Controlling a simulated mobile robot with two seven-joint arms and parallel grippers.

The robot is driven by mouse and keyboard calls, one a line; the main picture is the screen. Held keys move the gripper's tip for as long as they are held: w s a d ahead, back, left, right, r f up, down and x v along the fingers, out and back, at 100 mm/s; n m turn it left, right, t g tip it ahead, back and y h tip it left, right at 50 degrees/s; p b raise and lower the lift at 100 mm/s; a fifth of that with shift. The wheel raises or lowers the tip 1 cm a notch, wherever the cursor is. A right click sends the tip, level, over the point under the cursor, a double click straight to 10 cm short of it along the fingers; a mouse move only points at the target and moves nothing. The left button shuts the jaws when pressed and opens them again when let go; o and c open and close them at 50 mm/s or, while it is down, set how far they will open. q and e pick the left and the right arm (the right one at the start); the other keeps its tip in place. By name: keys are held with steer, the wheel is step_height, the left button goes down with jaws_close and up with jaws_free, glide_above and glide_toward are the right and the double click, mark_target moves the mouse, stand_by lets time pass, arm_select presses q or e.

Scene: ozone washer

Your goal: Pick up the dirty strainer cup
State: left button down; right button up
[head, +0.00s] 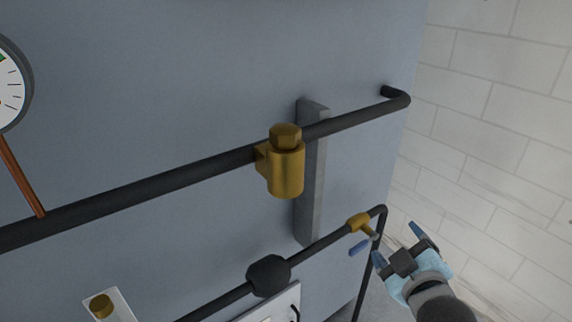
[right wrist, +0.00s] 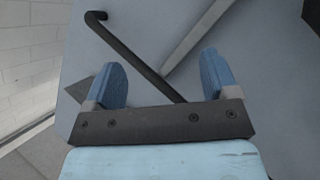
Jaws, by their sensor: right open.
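I cannot tell for certain which part is the dirty strainer cup. A brass fitting (head: 286,172) with a hexagonal top sits on the upper dark pipe in the middle of the head view. A small brass round piece (head: 102,306) shows on a white plate at the lower left, cut off below. My right gripper (head: 396,244) is at the lower right, open and empty, apart from both brass parts. In the right wrist view its two blue fingers (right wrist: 161,62) are spread with nothing held between them. My left gripper is not in view.
The upper dark pipe (head: 150,190) crosses the blue-grey panel (head: 180,70), in front of a grey vertical bar (head: 309,210). A lower pipe carries a black round fitting (head: 268,275) and a brass valve (head: 359,223) with a blue handle, close to my right gripper. A gauge (head: 12,85) is at left.

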steer(key=a+r+n+t+y, duration=0.2)
steer(key=a+r+n+y, duration=0.15)
steer(key=r+n, duration=0.35)
steer(key=w+a+r+n+t+y, duration=0.1)
steer(key=a+r+n+t+y, duration=0.25)
steer(key=r, duration=0.55)
steer(key=a+r+n+t+y, duration=0.1)
steer(key=a+r+n+y, duration=0.2)
steer(key=r+n+y, duration=0.4)
steer(key=s+a+r+n+g+y, duration=0.2)
steer(key=a+r+n+g+y, duration=0.15)
steer(key=n+g+y, duration=0.45)
steer(key=s+a+r+n+g+y, duration=0.3)
steer(key=r+n+g, duration=0.25)
steer(key=n, duration=0.45)
steer(key=s+a+r+n+g+h, duration=0.1)
steer(key=s+a+n+g+h, duration=0.25)
steer(key=n+g, duration=0.6)
steer(key=s+a+r+n+g+h, duration=0.15)
steer(key=s+a+n+g, duration=0.25)
steer(key=n+g, duration=0.55)
steer(key=n+t+h, duration=1.3)
steer(key=t+h, duration=0.2)
steer(key=h, duration=0.4)
glide_toward(286, 127)
steer(key=shift+p+x, duration=0.45)
steer(key=shift+x, duration=3.95)
steer(key=c, duration=1.3)
